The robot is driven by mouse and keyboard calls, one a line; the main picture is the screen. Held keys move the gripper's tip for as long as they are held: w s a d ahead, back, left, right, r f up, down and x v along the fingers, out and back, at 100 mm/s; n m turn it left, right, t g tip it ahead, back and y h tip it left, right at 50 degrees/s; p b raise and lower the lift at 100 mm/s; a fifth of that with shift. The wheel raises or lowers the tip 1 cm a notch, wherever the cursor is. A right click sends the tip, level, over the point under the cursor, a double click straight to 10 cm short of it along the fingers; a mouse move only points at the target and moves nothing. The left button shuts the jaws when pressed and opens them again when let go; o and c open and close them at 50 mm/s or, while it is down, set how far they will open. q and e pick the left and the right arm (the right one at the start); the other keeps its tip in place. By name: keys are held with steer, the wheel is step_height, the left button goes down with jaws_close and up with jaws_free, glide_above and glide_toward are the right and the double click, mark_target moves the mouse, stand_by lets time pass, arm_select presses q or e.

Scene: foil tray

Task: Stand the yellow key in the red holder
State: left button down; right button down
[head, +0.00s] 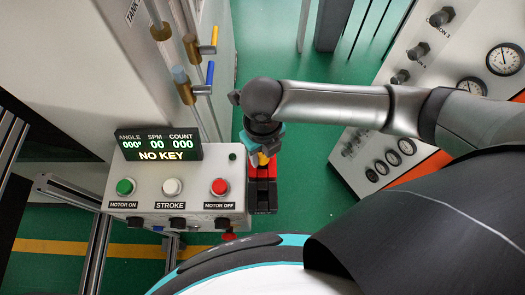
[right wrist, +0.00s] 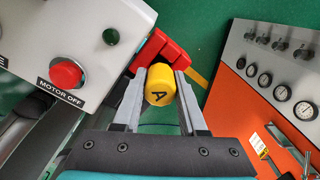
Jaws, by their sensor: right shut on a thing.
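The yellow key (right wrist: 160,88) has a round end marked "A" and sits between the two fingers of my right gripper (right wrist: 160,76) in the right wrist view. In the head view the right gripper (head: 264,147) points down, and only a bit of the yellow key (head: 263,159) shows below it. The red holder (head: 262,171) is right beside the control box, under the gripper; its red bracket (right wrist: 172,47) shows just beyond the key in the right wrist view. Whether the key touches the holder or is in it, I cannot tell. My left gripper is out of view.
The control box (head: 150,190) has green, white and red buttons, a dark round spot (head: 232,156) and a display (head: 158,146) reading "NO KEY". A gauge panel (head: 425,80) stands to the right. Green floor (head: 300,195) lies between them.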

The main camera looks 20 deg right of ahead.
steer(key=shift+f, duration=0.4)
steer(key=shift+c, duration=1.9)
jaws_free()
steer(key=shift+r, duration=0.1)
step_height(320, 180, up, 15)
steer(key=shift+p, duration=0.45)
